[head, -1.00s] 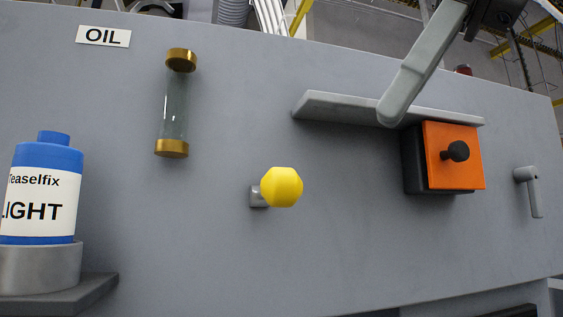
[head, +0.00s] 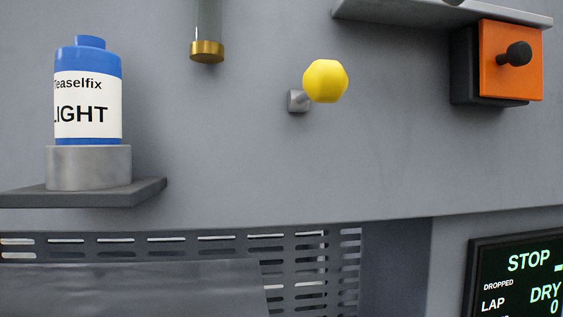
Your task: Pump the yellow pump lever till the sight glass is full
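The yellow pump lever (head: 325,81) shows as a yellow knob on a short grey mount on the grey panel, in the upper middle of the head view. The sight glass (head: 207,22) is a clear tube with a brass bottom cap, up and left of the knob. Its upper part is cut off by the top of the picture. The part of the tube in view looks clear, with no fill visible. Neither of my grippers is in view, and nothing touches the yellow knob.
A blue and white Teaselfix bottle (head: 88,95) stands in a grey cup on a dark shelf (head: 140,191) at left. An orange box with a black knob (head: 511,60) is at upper right, below a grey ledge (head: 445,12). A screen (head: 520,270) reads STOP. The panel around the lever is clear.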

